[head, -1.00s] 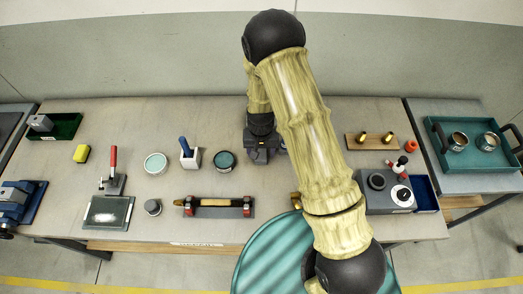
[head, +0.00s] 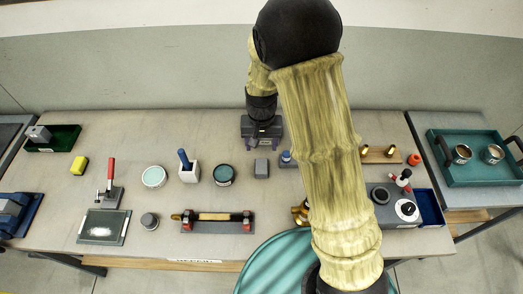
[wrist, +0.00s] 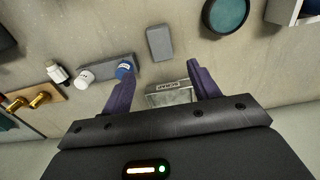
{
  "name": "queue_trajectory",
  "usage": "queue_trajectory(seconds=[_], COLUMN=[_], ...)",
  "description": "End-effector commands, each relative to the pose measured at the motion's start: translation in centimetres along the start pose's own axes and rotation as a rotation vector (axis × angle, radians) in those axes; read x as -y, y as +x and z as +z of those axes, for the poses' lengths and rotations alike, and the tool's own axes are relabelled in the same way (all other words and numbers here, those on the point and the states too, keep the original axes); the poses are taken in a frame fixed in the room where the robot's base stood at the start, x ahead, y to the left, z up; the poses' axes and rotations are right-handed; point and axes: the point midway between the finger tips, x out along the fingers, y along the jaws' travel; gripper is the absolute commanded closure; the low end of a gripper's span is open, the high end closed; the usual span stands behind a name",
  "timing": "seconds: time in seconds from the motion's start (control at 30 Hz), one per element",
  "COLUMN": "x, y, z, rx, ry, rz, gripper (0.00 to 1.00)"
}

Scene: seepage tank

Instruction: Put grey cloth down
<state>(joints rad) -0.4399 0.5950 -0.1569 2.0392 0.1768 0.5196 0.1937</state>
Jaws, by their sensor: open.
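The grey cloth (head: 262,167) appears as a small flat grey rectangle lying on the bench; it also shows in the wrist view (wrist: 159,42). Its surface looks plain, and I cannot make out folds. My gripper (head: 262,140) is above the bench just behind the cloth. In the wrist view my gripper (wrist: 160,66) has its two purple fingers wide apart with nothing held. The cloth lies beyond the fingertips, apart from them. A pale labelled item (wrist: 170,95) shows between the fingers, lower down; its label is too small to read.
A grey rack (wrist: 106,72) with a blue-topped bottle (wrist: 125,69) is close beside one finger. A round teal-topped tin (head: 223,175) and a white holder (head: 190,172) stand left of the cloth. A grey device (head: 395,205) is at right. The front middle holds a red-ended fixture (head: 217,222).

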Motion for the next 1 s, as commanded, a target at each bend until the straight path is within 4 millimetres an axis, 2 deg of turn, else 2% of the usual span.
queue_trajectory(seconds=[0.77, 0.87, 1.0], x=[0.3, -0.7, -3.7], y=[-0.4, -1.2, -3.8], z=[0.2, 0.5, 1.9], rx=[-0.003, -0.013, -0.05], ry=[-0.011, -0.007, -0.002], rz=[-0.001, -0.007, -0.025], gripper=[0.39, 0.39, 0.39])
